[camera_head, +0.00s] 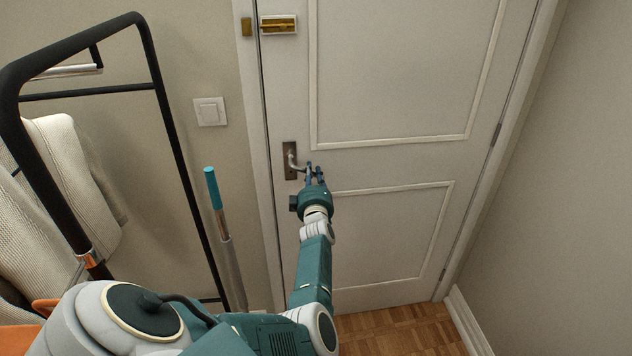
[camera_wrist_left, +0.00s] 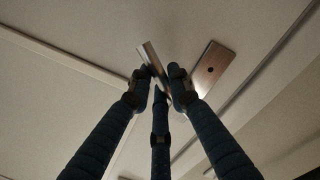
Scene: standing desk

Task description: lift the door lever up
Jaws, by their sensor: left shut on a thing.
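The door lever (camera_head: 293,163) is a metal handle on a dark plate near the left edge of a white panelled door (camera_head: 400,75). It slopes down to the right from its plate in the head view. My left gripper (camera_head: 314,172) is at the lever's free end. In the left wrist view the gripper's dark fingers (camera_wrist_left: 160,85) are closed around the end of the metal lever (camera_wrist_left: 152,60), with the plate (camera_wrist_left: 212,68) to the right. My right gripper is not in view.
A brass latch (camera_head: 278,24) is higher on the door. A light switch (camera_head: 210,111) is on the wall to the left. A black rack (camera_head: 175,130) with light cloth (camera_head: 65,185) and a teal-handled pole (camera_head: 213,188) stand left of the door. Wooden floor (camera_head: 400,330) shows below.

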